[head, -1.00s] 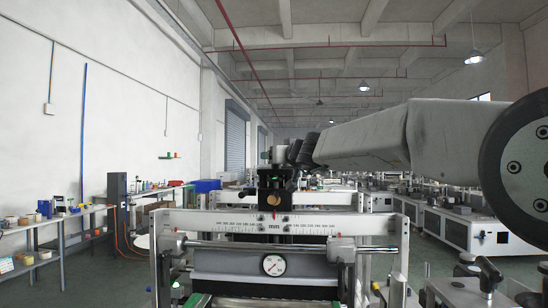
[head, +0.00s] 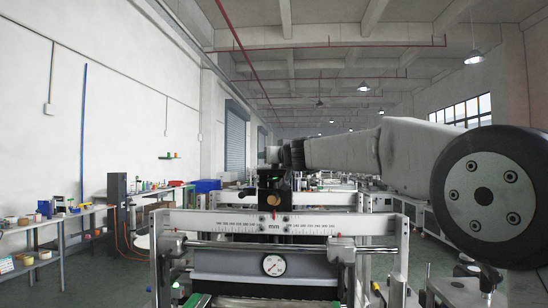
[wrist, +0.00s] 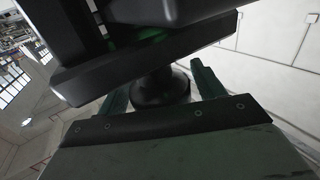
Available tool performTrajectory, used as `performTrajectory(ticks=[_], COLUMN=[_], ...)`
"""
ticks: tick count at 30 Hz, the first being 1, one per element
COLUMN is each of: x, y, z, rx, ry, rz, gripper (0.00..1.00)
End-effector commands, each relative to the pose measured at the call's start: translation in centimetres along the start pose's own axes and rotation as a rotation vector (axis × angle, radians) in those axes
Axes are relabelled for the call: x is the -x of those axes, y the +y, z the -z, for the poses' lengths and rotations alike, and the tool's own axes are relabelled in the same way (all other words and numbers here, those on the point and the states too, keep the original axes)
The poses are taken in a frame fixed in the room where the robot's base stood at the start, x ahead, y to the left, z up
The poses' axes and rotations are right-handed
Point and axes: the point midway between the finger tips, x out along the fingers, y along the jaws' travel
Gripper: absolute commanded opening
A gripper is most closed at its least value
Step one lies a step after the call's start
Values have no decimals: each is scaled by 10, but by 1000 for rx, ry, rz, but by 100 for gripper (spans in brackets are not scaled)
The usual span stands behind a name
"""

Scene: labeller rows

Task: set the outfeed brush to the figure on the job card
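A white scale bar (head: 345,224) marked in mm crosses the machine in front of me. I cannot read the exact figure. In the wrist view my gripper (wrist: 160,78) has its two dark fingers spread apart. A round black knob (wrist: 160,90) sits between them, with a visible gap to the right finger. Contact on the left side is unclear. In the head view the fingertips cannot be made out. No job card is recognisable.
A round dial gauge (head: 274,265) sits below the bar, under a steel rod (head: 225,243). Shelves with tools and rolls (head: 45,235) stand along the left wall. In the wrist view a black body (wrist: 150,50) lies close over the knob.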

Motion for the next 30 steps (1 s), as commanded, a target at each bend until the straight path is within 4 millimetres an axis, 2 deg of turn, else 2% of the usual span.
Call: performTrajectory(ticks=[1,3,4,17,30], x=[0,0,0,0,0], y=[0,0,0,-1,3], z=[0,0,0,2,0], rx=[0,0,0,-1,1], ry=[0,0,0,9,3], rz=[0,0,0,-77,-439], gripper=[53,34,32,32,32])
